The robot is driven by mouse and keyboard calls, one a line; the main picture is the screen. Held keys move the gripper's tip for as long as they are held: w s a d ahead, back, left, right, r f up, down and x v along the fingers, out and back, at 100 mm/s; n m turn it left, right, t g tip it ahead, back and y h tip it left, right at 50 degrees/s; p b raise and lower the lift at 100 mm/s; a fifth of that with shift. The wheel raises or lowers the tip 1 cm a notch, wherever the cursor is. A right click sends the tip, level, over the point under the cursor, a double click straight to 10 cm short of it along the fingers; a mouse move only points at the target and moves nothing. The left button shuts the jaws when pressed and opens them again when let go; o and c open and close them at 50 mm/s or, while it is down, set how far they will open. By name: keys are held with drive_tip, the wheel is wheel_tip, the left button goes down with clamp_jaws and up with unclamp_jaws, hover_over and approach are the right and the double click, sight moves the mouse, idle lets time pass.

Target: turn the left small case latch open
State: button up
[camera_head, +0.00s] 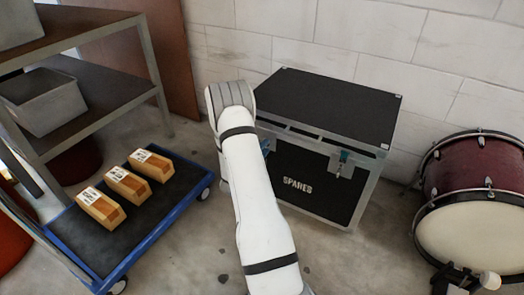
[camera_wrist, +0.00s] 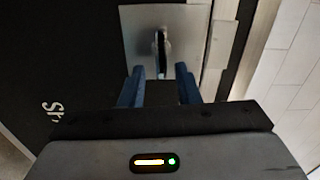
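The case (camera_head: 327,100) is black with metal edges and the word SPARES on its front. In the wrist view, the left latch (camera_wrist: 140,36) is a grey metal plate with a small raised turn-piece (camera_wrist: 161,43) in its middle. My gripper (camera_wrist: 160,72) is open in front of it, its two blue fingers on either side of the turn-piece's line. I cannot tell whether they touch it. In the head view my white arm hides most of the left latch and gripper. The right latch (camera_head: 342,165), with a teal part, shows clear of the arm.
A blue-framed cart (camera_head: 150,236) with several wooden blocks stands at the left, below a metal shelf (camera_head: 100,92). A red drum (camera_head: 472,185) stands at the right. A block wall (camera_head: 430,60) is behind the case. Bare floor lies in front.

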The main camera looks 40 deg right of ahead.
drive_tip(key=shift+o, duration=0.2)
drive_tip(key=shift+w, duration=0.1)
drive_tip(key=p+v, duration=0.2)
drive_tip(key=v, duration=0.6)
idle(0.3)
